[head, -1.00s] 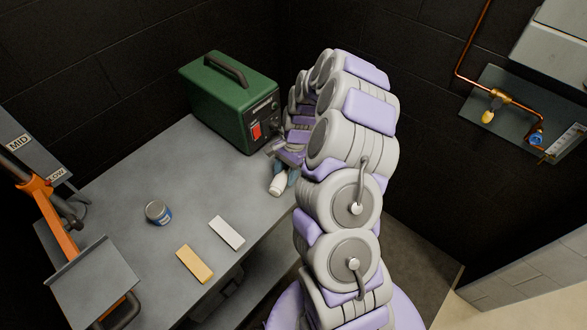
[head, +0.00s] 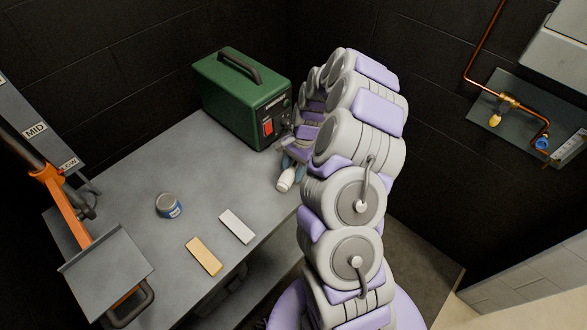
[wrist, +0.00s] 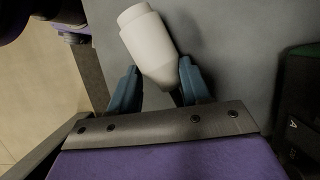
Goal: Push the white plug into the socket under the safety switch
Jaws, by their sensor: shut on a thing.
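The white plug (head: 286,179) is a short bottle-shaped piece. My gripper (head: 292,163) is shut on it, over the front edge of the grey table, close to the green box. In the wrist view the plug (wrist: 149,42) is tilted, its tapered end between the two blue fingers of my gripper (wrist: 158,86) and its wide end pointing away. A grey box (head: 560,38) on the right wall is cut off by the frame; I cannot tell whether it is the safety switch. I cannot make out a socket; my arm hides part of the back wall.
A green box (head: 235,95) with a red switch (head: 267,127) stands at the table's (head: 135,185) back. A can (head: 169,206), a white block (head: 237,226) and a tan block (head: 204,256) lie in front. An orange lever (head: 70,205) is left; copper pipe (head: 478,45) runs right.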

